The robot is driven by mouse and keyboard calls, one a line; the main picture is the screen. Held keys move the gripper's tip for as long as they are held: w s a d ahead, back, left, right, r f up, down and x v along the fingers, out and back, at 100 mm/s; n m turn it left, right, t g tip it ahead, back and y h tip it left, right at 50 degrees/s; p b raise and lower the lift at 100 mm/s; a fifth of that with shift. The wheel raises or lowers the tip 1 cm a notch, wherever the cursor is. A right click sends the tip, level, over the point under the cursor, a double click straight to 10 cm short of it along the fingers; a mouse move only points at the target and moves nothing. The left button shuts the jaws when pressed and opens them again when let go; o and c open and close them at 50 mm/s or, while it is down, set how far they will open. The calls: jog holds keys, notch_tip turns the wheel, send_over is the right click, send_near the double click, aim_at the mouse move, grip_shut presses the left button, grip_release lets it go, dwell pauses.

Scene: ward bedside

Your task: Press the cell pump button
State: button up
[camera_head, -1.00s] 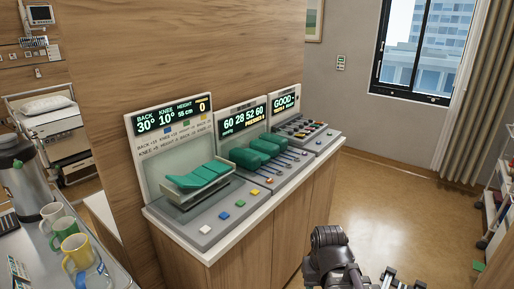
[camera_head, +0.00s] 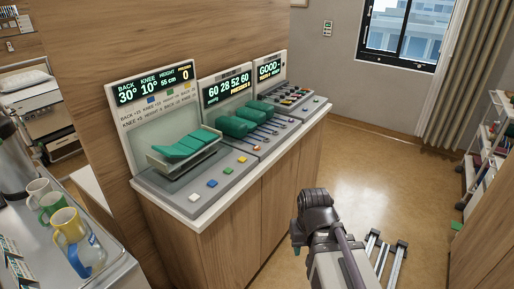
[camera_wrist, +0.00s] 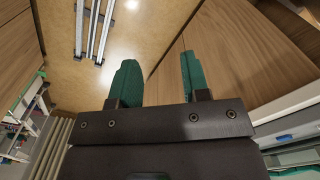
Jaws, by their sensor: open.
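The middle console unit has a display (camera_head: 225,91) reading "60 28 52 60" and "PRESSES 0". Green padded cells (camera_head: 232,126) lie on it above a row of thin lines. A small orange button (camera_head: 257,149) sits at its front edge. Which control is the cell pump button I cannot tell, as labels are too small. In the wrist view my gripper (camera_wrist: 159,76) is open and empty, with floor and wood panels beyond.
The left bed unit (camera_head: 165,180) has white, blue, green and yellow buttons. The right unit (camera_head: 291,98) reads "GOOD". The wooden cabinet (camera_head: 235,215) carries all three. A trolley (camera_head: 105,262) with mugs stands at left. Floor (camera_head: 365,165) to the right is open.

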jog(key=shift+c, duration=0.4)
grip_shut()
jog(key=shift+r, duration=0.1)
dwell(1.1)
